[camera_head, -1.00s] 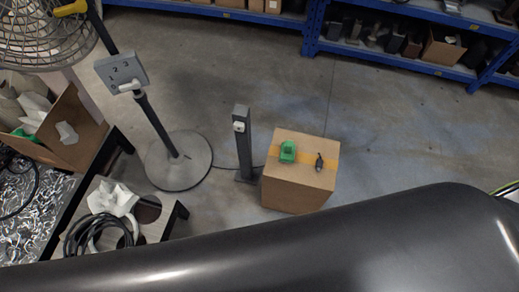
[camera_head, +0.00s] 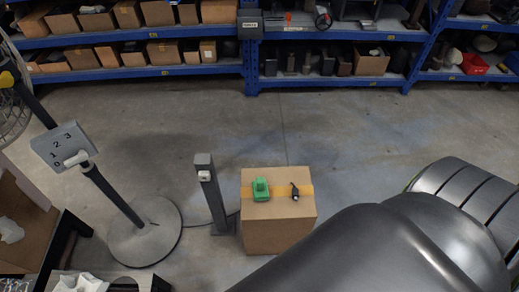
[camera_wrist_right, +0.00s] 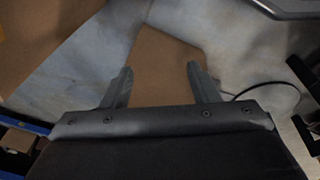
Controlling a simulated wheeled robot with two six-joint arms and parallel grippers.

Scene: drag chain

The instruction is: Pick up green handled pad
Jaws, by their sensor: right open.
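The green handled pad (camera_head: 261,189) lies on top of a cardboard box (camera_head: 278,234) in the head view, left of a small dark plug-like object (camera_head: 295,192). Both sit on a strip of yellow tape. In the right wrist view, my right gripper (camera_wrist_right: 158,75) is open and empty, its two fingers spread apart. A plain cardboard surface (camera_wrist_right: 165,62) shows beyond and between the fingers; the green pad is not visible there. My left gripper is not in view. My dark arm covers the lower right of the head view.
A grey post (camera_head: 211,190) stands just left of the box. A round-based stand (camera_head: 146,232) with a numbered panel (camera_head: 64,147) is farther left. Blue shelves (camera_head: 250,60) line the back. Floor between box and shelves is clear.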

